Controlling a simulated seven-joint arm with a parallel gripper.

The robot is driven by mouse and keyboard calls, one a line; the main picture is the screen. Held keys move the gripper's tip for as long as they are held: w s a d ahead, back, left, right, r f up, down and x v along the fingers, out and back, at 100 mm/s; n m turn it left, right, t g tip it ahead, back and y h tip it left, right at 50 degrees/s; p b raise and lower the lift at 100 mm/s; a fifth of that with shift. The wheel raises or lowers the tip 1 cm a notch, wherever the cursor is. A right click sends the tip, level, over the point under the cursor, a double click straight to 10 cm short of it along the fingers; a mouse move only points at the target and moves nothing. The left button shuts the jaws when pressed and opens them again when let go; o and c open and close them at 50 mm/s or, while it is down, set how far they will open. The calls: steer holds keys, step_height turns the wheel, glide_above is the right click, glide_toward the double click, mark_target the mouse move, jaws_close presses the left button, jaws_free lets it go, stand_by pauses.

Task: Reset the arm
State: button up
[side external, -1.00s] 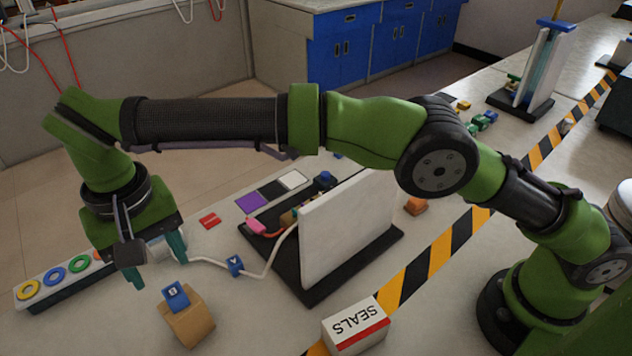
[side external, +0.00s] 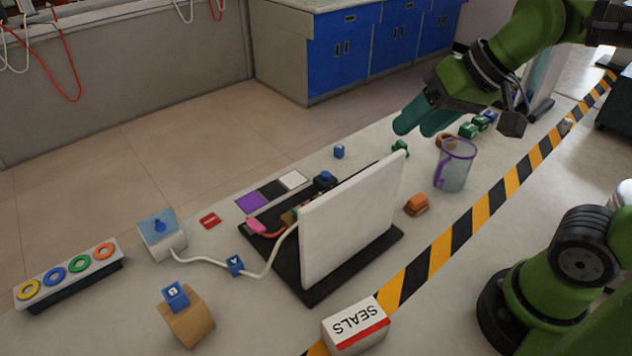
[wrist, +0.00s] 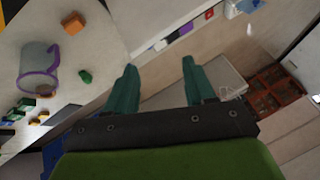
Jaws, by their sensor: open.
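My gripper (side external: 420,122) is high at the upper right of the side view, above the far edge of the table and behind the white upright panel. Its teal fingers point down and to the left. In the wrist view my gripper (wrist: 160,85) shows two teal fingers spread apart with nothing between them. Below and beyond them is the table's edge and the floor. My arm reaches in from the right side, well clear of the table.
A white panel (side external: 350,220) stands on a black base. A clear mug with purple trim (side external: 455,168) stands to its right, near an orange block (side external: 416,203). A SEALS box (side external: 356,325), a wooden block (side external: 187,320), a white switch box (side external: 162,232) and a ring rack (side external: 70,275) stand in front and left.

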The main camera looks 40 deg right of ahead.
steer(key=shift+m+t, duration=0.3)
steer(key=shift+t, duration=0.2)
steer(key=s+d+f, duration=0.2)
steer(key=s, duration=0.1)
steer(key=shift+d+f, duration=0.1)
steer(key=shift+f, duration=0.3)
